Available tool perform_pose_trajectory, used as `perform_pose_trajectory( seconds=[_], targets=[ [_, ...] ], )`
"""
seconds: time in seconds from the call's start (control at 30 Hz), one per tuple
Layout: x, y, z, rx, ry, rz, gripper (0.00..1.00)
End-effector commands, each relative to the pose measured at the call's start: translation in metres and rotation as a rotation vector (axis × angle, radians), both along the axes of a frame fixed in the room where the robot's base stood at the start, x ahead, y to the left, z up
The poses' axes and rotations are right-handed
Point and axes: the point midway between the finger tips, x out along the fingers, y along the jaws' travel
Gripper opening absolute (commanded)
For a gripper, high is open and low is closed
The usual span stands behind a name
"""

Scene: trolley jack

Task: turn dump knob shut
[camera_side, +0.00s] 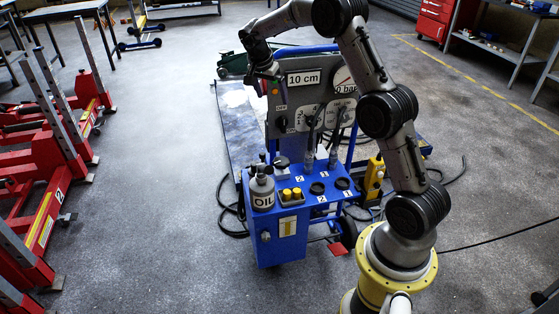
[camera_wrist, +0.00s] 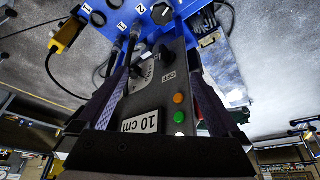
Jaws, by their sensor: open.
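The grey control panel (camera_side: 300,88) stands upright on a blue trolley. A black knob (camera_side: 282,124) with an OFF label sits at its lower left; it also shows in the wrist view (camera_wrist: 165,54). Two white plates, one in the middle (camera_side: 307,117) and one to its right (camera_side: 340,108), carry dark knobs or levers. I cannot read which is the dump knob or its setting. My gripper (camera_side: 266,84) is at the panel's upper left corner, pointing down. In the wrist view its open fingers (camera_wrist: 155,80) appear on either side of the panel, with nothing held.
A "10 cm" display (camera_side: 304,78), coloured lights (camera_wrist: 179,98) and a gauge (camera_side: 344,80) are on the panel. An OIL bottle (camera_side: 262,190) and hose fittings (camera_side: 309,160) stand on the blue trolley top (camera_side: 290,213). Red stands (camera_side: 40,190) are far left; open floor lies between.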

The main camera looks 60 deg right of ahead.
Motion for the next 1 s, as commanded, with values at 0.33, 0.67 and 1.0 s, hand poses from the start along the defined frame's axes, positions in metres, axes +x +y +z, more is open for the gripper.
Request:
perform_pose_trajectory(
  seconds=[0.33,0.67,1.0],
  targets=[
    [-0.002,0.0,-0.153,0.002,0.006,0.002,1.0],
    [0.0,-0.008,-0.192,-0.002,0.0,-0.001,1.0],
    [0.0,-0.033,-0.252,-0.001,0.0,-0.002,1.0]
  ],
)
